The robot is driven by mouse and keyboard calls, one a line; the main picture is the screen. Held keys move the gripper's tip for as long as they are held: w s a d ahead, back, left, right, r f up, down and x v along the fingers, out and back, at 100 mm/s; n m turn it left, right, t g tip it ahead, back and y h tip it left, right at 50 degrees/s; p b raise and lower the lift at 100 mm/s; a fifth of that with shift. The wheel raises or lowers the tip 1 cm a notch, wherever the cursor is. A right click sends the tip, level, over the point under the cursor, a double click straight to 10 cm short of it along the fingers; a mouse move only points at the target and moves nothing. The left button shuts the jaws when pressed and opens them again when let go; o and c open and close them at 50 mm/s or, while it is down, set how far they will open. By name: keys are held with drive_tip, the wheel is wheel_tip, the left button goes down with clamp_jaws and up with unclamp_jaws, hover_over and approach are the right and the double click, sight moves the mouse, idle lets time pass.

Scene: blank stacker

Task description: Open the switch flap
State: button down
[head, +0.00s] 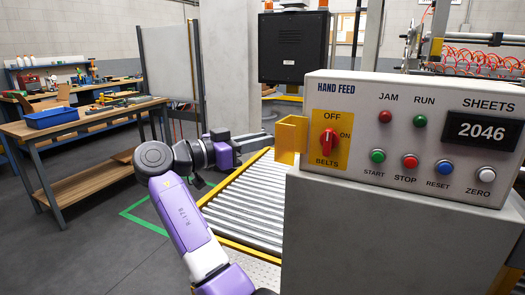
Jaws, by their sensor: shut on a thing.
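The switch flap (291,139) is a yellow bent plate at the left edge of the grey control panel (360,91). It stands swung out to the left, clear of the yellow switch plate (341,119). The red rotary switch (327,140) on that plate is uncovered, between the words OFF, ON and BELTS. My gripper (269,140) comes from the left and is shut on the outer left edge of the flap. The fingertips are small and partly hidden by the flap, so the exact contact is hard to see.
The panel also carries lamps, several push buttons and a counter (482,131) reading 2046. A roller conveyor (240,205) with yellow rails lies below my arm. A workbench (90,125) with a blue tray (51,117) is at left.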

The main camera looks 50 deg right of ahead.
drive_tip(key=shift+w+d+f+m+g+y+b, duration=0.15)
drive_tip(key=shift+d+m+g+y+b, duration=0.35)
drive_tip(key=shift+d+m+g, duration=0.5)
drive_tip(key=shift+a+g, duration=0.15)
drive_tip(key=shift+g, duration=0.15)
drive_tip(key=c, duration=1.2)
unclamp_jaws()
drive_tip(key=shift+c, duration=0.2)
drive_tip(key=v, duration=0.9)
drive_tip(key=shift+r, duration=0.2)
drive_tip(key=shift+n, duration=0.3)
